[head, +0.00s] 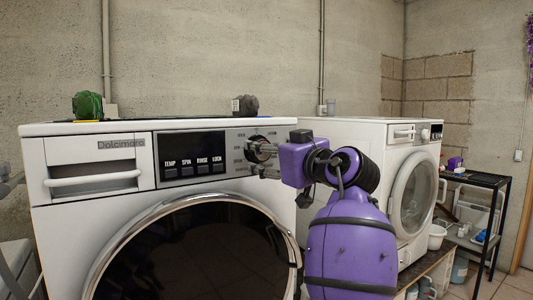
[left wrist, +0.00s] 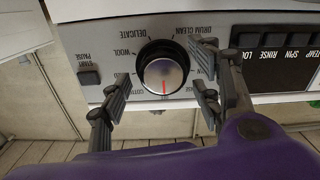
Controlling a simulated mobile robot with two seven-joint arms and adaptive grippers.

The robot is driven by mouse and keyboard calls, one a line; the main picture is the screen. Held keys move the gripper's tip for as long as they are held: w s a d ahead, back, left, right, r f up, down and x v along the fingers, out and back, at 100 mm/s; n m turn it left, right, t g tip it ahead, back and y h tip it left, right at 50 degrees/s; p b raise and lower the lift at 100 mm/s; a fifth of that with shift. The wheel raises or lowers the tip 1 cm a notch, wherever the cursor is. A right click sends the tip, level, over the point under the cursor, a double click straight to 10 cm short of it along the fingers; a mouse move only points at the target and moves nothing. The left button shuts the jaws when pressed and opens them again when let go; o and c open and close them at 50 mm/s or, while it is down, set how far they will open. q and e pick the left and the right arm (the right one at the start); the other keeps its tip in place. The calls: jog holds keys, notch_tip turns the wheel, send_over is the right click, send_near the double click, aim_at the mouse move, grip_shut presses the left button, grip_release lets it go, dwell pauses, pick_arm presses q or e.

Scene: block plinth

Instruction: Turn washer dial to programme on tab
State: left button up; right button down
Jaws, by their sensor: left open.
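The washer dial (head: 261,149) is a round knob on the white washer's control panel (head: 222,166). In the left wrist view the dial (left wrist: 163,76) has a silver cap, a black surround and a red mark pointing down in that upside-down picture. Labels around it include DELICATE, WOOL and DRUM CLEAN; some are covered by fingers. My left gripper (head: 264,162) is at the panel. In the left wrist view its fingers (left wrist: 160,88) are open on either side of the dial, with gaps visible. A small white tab (head: 236,105) on a dark object atop the washer is unreadable. My right gripper is not in view.
Buttons (head: 194,169) TEMP, SPIN, RINSE and LOCK lie left of the dial. START PAUSE (left wrist: 88,77) is nearby. A green object (head: 88,105) stands on the washer top. A second machine (head: 412,190) and a black shelf (head: 480,210) stand to the right.

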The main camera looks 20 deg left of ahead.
pick_arm(q)
jog(key=shift+w+a, duration=0.3)
jog(key=shift+a, duration=0.1)
jog(key=shift+c, duration=0.4)
jog(key=c, duration=1)
jog(key=shift+f+m+p, duration=0.15)
jog(key=shift+m+p, duration=3.85)
jog(key=shift+p, duration=1.7)
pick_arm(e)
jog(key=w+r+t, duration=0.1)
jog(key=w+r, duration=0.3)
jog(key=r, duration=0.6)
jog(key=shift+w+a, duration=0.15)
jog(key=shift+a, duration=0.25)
pick_arm(q)
jog(key=shift+f, duration=0.15)
